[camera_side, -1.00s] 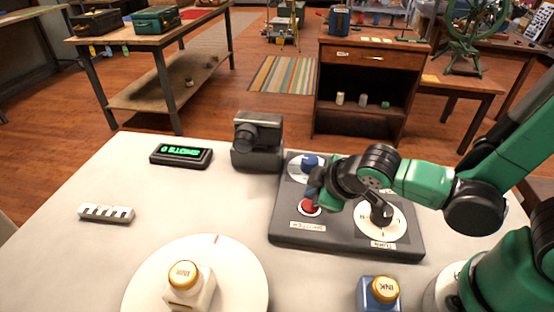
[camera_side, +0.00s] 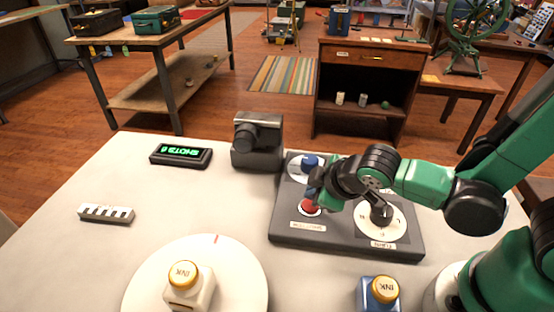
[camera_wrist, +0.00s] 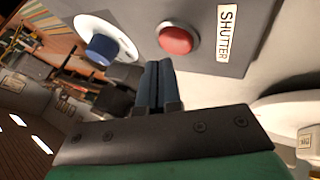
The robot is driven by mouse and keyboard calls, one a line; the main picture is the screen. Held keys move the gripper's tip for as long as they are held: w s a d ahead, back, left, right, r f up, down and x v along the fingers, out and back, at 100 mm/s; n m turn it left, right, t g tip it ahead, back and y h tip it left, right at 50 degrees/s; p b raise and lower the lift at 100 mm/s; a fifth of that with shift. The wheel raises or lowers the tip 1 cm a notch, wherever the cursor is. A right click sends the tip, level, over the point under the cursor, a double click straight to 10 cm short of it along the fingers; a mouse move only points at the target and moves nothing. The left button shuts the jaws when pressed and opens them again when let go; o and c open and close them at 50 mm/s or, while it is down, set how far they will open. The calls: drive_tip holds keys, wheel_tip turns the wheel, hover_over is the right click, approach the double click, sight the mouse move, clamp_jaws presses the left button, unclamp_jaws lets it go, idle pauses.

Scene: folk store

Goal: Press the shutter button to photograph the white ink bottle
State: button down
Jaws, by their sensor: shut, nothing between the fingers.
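The white ink bottle (camera_side: 188,288) with a gold cap stands upright on the round white turntable (camera_side: 240,272). The dark camera (camera_side: 258,142) stands behind the control panel's left corner. The red shutter button (camera_side: 309,208) is on the dark panel (camera_side: 342,236); in the wrist view the button (camera_wrist: 179,39) lies just beyond my fingertips, beside the SHUTTER label. My gripper (camera_side: 314,190) is shut and empty, pointing down by the button. Its fingers (camera_wrist: 157,72) are together in the wrist view. I cannot tell whether they touch the button.
A blue knob (camera_side: 309,161) on a white dial and a black knob (camera_side: 381,213) on the TURN dial flank the button. A blue ink bottle (camera_side: 379,294) stands at the front right. A small display (camera_side: 181,155) and a striped block (camera_side: 106,214) lie at left.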

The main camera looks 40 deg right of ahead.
idle(0.4)
drive_tip(key=shift+r, duration=2.5)
drive_tip(key=shift+d, duration=0.1)
drive_tip(key=s+d+r+m, duration=0.2)
drive_tip(key=d+r+m, duration=0.2)
drive_tip(key=d+m, duration=0.2)
drive_tip(key=shift+s+d+r+m+y, duration=0.2)
drive_tip(key=shift+s+m+y, duration=0.1)
drive_tip(key=shift+m, duration=0.7)
